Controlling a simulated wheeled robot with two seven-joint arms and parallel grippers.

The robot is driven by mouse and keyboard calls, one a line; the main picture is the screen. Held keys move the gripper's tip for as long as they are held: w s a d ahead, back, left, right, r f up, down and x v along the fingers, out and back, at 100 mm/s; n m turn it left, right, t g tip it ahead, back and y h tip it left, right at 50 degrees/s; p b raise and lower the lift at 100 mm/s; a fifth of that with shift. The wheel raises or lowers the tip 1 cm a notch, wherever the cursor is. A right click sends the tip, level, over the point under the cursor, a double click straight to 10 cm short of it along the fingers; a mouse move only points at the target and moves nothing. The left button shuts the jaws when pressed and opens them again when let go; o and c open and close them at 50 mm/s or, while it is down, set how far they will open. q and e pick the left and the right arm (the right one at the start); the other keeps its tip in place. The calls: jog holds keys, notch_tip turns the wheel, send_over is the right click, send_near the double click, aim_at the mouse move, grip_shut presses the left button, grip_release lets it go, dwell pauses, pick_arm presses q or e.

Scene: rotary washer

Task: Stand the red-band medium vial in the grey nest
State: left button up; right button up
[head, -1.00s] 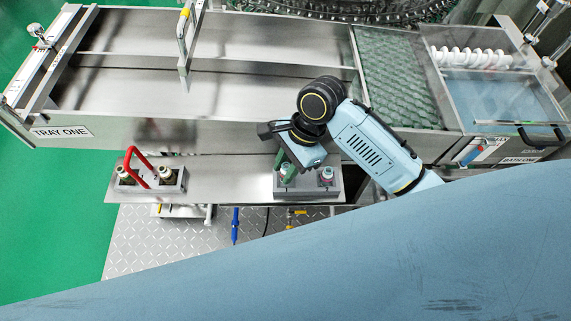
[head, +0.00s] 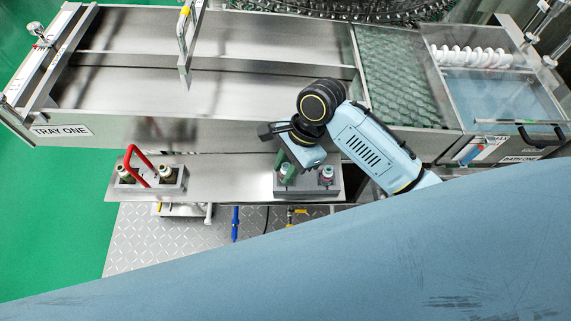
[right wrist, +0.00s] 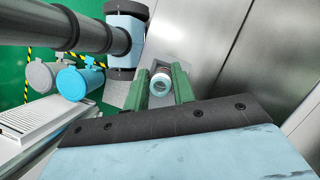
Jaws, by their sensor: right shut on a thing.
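My right gripper (head: 287,172) has green fingers and is over the left part of the dark grey nest block (head: 308,191). In the right wrist view the gripper (right wrist: 162,87) is shut on a pale-capped vial (right wrist: 161,82), seen from above between the fingers. Its band is hidden there, and I cannot tell whether its base sits in the block. Another vial (head: 326,174), with a pale top and a reddish band, stands upright in the right part of the block, apart from the fingers. My left gripper is not in view.
A metal carrier (head: 178,188) with a red handle (head: 137,164) and brown-topped vials stands on the left of the steel shelf (head: 230,176). The shelf between carrier and block is clear. The tray one wall (head: 200,131) rises behind.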

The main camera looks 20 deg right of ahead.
jog(key=shift+f, duration=0.8)
dwell(0.4)
jog(key=o, duration=1.1)
jog(key=v, duration=1.3)
jog(key=shift+r, duration=0.2)
jog(key=shift+f, duration=0.1)
